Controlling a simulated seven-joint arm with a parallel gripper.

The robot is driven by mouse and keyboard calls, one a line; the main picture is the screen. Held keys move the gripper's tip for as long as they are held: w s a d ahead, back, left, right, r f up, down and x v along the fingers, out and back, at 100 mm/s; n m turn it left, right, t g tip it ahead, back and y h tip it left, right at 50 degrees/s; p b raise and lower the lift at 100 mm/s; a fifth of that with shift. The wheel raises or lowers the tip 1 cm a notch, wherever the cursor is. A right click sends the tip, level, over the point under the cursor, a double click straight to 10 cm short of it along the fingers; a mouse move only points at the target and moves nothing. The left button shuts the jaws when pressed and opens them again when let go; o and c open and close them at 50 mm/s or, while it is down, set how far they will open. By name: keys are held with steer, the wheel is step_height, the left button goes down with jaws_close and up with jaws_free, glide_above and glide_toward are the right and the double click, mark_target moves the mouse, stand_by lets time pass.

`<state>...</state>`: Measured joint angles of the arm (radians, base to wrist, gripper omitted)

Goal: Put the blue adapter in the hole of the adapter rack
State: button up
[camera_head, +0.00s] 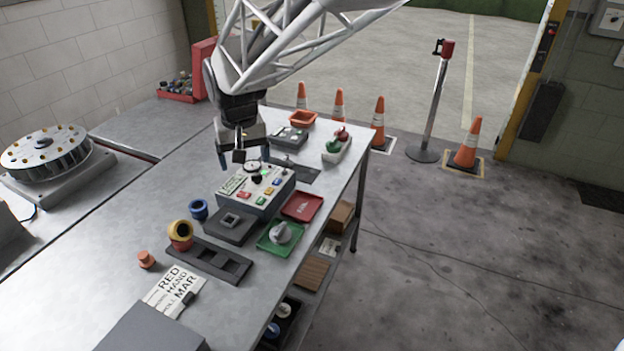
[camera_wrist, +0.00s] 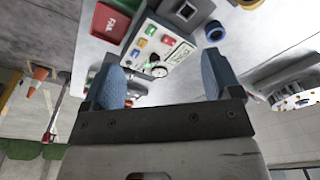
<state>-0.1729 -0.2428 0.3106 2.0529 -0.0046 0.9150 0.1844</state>
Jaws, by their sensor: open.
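The blue adapter (camera_head: 198,210) is a short, hollow blue ring standing on the table behind the rack. In the wrist view it also shows, near the top right (camera_wrist: 215,31). The adapter rack (camera_head: 210,262) is a long dark bar with square recesses, lying toward the front of the table. A yellow-and-red adapter (camera_head: 180,235) stands at the rack's left end. My gripper (camera_head: 243,160) is open and empty, above the table behind the control box and apart from the blue adapter. Its two blue fingers show in the wrist view (camera_wrist: 163,82).
A control box (camera_head: 256,187) with buttons and a dial sits below my gripper, beside a dark block (camera_head: 231,225). A red tray (camera_head: 301,206) and a green tray (camera_head: 280,236) line the right edge. An orange piece (camera_head: 147,259) stands left of the rack.

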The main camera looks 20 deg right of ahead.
steer(key=s+d, duration=0.5)
steer(key=s, duration=0.8)
steer(key=s+d+r+t, duration=0.1)
steer(key=s+d, duration=0.4)
steer(key=s, duration=0.8)
steer(key=shift+s+r, duration=0.15)
steer(key=shift+r, duration=0.05)
steer(key=c, duration=0.4)
